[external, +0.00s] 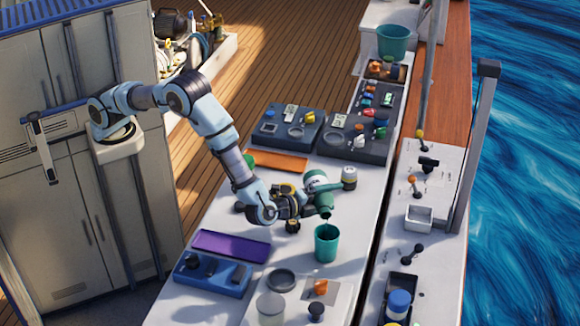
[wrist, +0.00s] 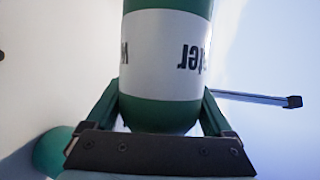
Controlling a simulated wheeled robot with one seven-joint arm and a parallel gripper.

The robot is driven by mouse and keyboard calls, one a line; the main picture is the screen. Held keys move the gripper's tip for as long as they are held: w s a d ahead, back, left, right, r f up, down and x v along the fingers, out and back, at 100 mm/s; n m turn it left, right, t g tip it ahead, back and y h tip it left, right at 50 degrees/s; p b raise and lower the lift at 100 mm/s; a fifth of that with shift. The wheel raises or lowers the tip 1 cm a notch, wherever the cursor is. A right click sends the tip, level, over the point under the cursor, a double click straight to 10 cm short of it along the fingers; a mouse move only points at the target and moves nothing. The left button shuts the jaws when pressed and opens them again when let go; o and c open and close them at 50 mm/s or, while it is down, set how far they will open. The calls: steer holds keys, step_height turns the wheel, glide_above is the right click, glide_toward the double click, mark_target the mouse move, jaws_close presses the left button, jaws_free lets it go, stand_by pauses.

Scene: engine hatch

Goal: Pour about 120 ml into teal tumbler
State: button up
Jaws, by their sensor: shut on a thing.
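A green bottle with a white label (external: 325,200) is held tilted, its mouth low and above the teal tumbler (external: 326,244). The tumbler stands upright on the white worktop. My gripper (external: 309,190) is shut on the bottle, beside and above the tumbler. In the wrist view the bottle (wrist: 165,115) sits between the two green fingers, and its label lettering looks reversed. A teal shape shows at the lower left there; I cannot tell what it is. Whether liquid is flowing, and the level in the tumbler, I cannot make out.
A grey round dish (external: 281,280) and a clear container (external: 270,306) are in front. Dark tool trays (external: 287,128) stand farther back.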

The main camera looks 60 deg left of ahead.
steer(key=shift+r+m+y+p, duration=0.3)
steer(key=shift+r+m+p, duration=0.1)
steer(key=shift+p, duration=0.25)
stand_by(1.0)
step_height(320, 180, down, 2)
steer(key=n+b, duration=0.1)
steer(key=b, duration=0.2)
steer(key=shift+a+f+b, duration=0.1)
steer(key=shift+a+b, duration=0.05)
steer(key=shift+b, duration=0.2)
steer(key=shift+f+n+g+h+b, duration=0.3)
steer(key=shift+n+h+b, duration=0.1)
steer(key=shift+b, duration=0.35)
steer(key=shift+r, duration=0.3)
steer(key=shift+a+f+n+h+b, duration=0.1)
steer(key=shift+f+n+h+b, duration=0.35)
steer(key=shift+b, duration=0.8)
steer(key=shift+a+f+n+g+b, duration=0.15)
steer(key=shift+f+n+g+b, duration=0.15)
steer(key=shift+b, duration=0.9)
steer(key=shift+f+n+h+p, duration=0.1)
steer(key=shift+n+h+p, duration=0.15)
steer(key=shift+p, duration=0.05)
